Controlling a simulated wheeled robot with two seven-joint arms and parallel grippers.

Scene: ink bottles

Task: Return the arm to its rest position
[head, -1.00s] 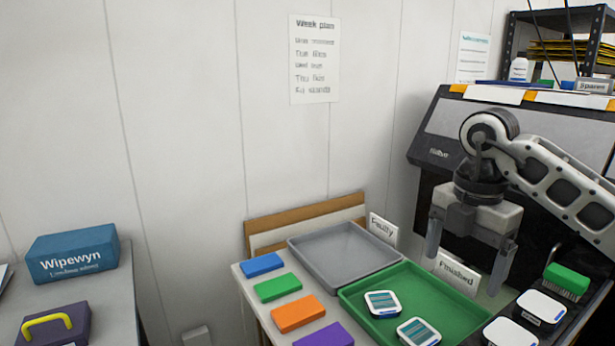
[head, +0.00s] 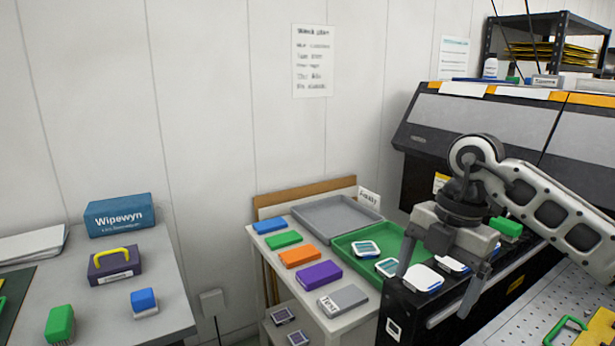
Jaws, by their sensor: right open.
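My right arm comes in from the right in the head view. Its gripper (head: 443,281) points down with its two fingers apart, open and with nothing held between them. It hangs in front of the black printer's front ledge, and white-framed cartridge-like pieces (head: 424,278) show behind and between the fingers. My left gripper is not in view.
Coloured blocks, including a purple one (head: 318,275), line the small table's left side. The large black printer (head: 480,124) stands behind my arm. A left table holds a blue Wipewyn box (head: 119,214).

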